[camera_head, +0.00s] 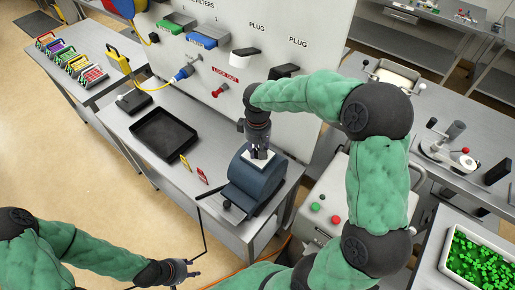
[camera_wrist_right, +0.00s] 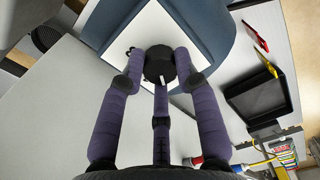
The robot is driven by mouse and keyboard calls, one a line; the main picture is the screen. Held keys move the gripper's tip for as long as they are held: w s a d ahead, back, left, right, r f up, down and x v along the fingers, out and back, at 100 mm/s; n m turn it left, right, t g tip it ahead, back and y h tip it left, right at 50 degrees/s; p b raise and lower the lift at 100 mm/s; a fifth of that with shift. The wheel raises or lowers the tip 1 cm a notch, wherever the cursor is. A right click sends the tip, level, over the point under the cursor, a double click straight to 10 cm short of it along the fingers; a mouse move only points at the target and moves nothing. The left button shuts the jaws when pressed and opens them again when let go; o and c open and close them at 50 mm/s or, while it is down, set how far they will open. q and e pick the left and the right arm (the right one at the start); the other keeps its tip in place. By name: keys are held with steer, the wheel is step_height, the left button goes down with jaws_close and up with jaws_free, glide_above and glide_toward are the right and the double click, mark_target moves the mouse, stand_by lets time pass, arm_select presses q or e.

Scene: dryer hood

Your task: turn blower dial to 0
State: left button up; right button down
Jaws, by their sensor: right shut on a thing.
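The blower (camera_head: 256,182) is a dark blue-grey housing on the steel bench, with a white panel on top. Its dial (camera_wrist_right: 160,64) is a black round knob with a short white pointer mark at its lower edge in the right wrist view. No readable numbers show around it. My right gripper (camera_head: 260,151) reaches down onto the panel; in the wrist view (camera_wrist_right: 160,72) its purple-grey fingers close around the dial. The head view hides the dial behind this gripper.
A black tray (camera_head: 163,139) and red and yellow tags (camera_head: 202,176) lie left of the blower. A wall panel (camera_head: 300,28) with plugs and a lockout stands behind. A box with green and red buttons (camera_head: 325,205) is to the right.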

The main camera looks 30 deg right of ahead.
steer(key=shift+s+f, duration=0.1)
steer(key=shift+f, duration=0.05)
steer(key=c, duration=0.9)
jaws_free()
steer(key=shift+r, duration=0.2)
steer(key=shift+r, duration=0.25)
step_height(320, 180, up, 11)
steer(key=shift+r, duration=0.15)
